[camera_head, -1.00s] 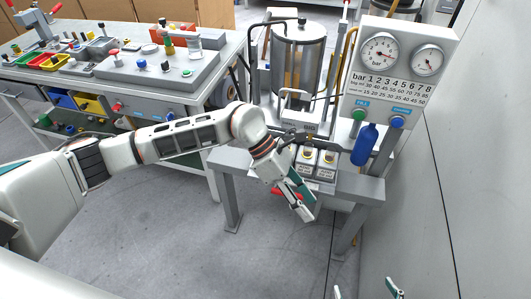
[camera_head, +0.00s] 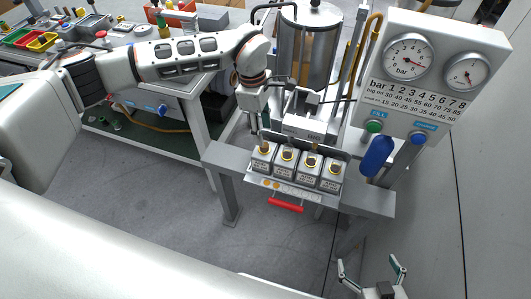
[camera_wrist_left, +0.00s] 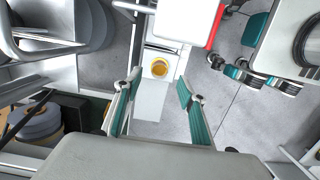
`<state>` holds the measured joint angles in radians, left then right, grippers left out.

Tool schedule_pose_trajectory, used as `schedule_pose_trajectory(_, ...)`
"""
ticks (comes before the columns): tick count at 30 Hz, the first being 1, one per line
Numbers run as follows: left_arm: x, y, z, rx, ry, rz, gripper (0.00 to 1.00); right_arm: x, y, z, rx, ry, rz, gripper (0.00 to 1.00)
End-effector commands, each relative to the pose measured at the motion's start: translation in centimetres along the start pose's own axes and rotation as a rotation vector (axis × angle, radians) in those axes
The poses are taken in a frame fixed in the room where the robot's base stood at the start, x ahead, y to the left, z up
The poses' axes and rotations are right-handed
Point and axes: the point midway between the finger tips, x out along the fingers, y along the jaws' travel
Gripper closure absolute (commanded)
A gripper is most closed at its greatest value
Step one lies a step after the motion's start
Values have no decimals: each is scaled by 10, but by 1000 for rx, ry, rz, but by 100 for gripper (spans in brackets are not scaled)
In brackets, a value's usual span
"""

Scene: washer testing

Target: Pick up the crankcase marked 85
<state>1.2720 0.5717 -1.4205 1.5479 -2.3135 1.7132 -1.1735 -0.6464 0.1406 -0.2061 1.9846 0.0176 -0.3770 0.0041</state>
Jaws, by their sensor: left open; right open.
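Several pale block-shaped crankcases with brass-coloured round tops stand in a row on the washer's tray. They include the leftmost crankcase (camera_head: 261,158) and the rightmost crankcase (camera_head: 331,176). Their labels are too small to read, so I cannot tell which is marked 85. My left gripper (camera_head: 257,130) points down close to the leftmost crankcase. In the left wrist view its teal-padded fingers are apart, and one crankcase (camera_wrist_left: 160,68) shows beyond and between the tips. I see no hold on it. My right gripper (camera_head: 370,271) is open and empty at the lower right.
A tray with a red handle (camera_head: 286,205) holds the row. Behind stand a bracket marked BIG (camera_head: 305,131) and a metal cylinder (camera_head: 308,45). A gauge panel (camera_head: 440,75) and blue bottle (camera_head: 377,157) are to the right. A cluttered workbench (camera_head: 203,80) is at the left.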

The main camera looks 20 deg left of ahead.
Motion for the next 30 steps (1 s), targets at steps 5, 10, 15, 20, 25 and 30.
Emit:
schedule_pose_trajectory(5, 20, -1, 0, 0, -2, -2, 59, 0, -3, 6, -1, -11, -4, 7)
schedule_pose_trajectory(10, 46, -1, -1, 0, -2, -2, 59, 2, -1, 2, -3, -2, -1, 7)
schedule_pose_trajectory(15, 58, -1, -1, 0, -2, -1, 59, 3, 0, -2, -5, 7, 1, 7)
schedule_pose_trajectory(20, 58, 0, -1, 1, -2, 1, 59, 3, 2, -6, -6, 13, 4, 7)
schedule_pose_trajectory(25, 58, 0, -1, 1, -2, 1, 85, 4, 3, -5, -7, 12, 5, 7)
schedule_pose_trajectory(30, 58, 0, -1, 1, -1, 1, 100, 4, 3, -4, -6, 9, 5, 7)
